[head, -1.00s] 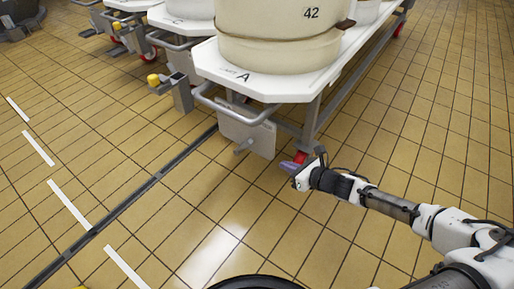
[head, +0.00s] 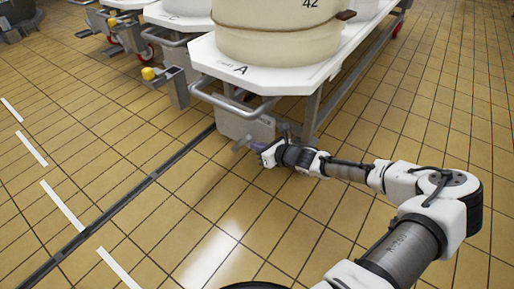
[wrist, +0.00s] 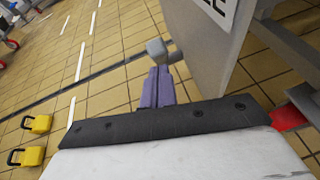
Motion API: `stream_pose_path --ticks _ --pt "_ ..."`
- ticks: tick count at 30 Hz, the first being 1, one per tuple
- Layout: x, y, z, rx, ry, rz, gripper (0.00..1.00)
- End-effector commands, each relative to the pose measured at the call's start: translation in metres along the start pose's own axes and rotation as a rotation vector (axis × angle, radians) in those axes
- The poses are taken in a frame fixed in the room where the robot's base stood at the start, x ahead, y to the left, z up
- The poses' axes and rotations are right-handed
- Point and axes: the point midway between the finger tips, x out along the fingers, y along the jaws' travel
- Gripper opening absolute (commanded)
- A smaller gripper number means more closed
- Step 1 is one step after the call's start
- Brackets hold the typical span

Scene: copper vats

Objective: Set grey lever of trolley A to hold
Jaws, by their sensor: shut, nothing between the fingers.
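Trolley A (head: 262,78) stands in the upper middle of the head view, with a white top and a grey panel (head: 238,123) hanging at its front end. The grey lever (head: 240,144) sticks out low on that panel. In the wrist view the lever's blocky grey end (wrist: 156,47) shows left of the panel (wrist: 205,45). My gripper (head: 257,147) is just right of the lever in the head view. Its purple fingers (wrist: 158,86) are closed together and empty, with their tips right by the lever end. I cannot tell whether they touch it.
A cream vat (head: 275,30) rests on trolley A. Two yellow blocks (wrist: 37,123) lie left. The tiled floor in front is open.

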Motion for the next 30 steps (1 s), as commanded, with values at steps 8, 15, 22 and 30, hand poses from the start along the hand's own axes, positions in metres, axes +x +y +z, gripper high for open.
stream_pose_path --ticks 8,15,22,30 --pt "0.005 0.0 0.006 0.001 0.0 -0.001 0.0" --pt "0.005 0.0 0.006 0.001 -0.001 0.0 0.0" --pt "0.009 0.004 0.022 0.002 -0.003 0.002 0.0" --pt "0.018 0.007 0.037 0.0 -0.002 0.002 0.0"
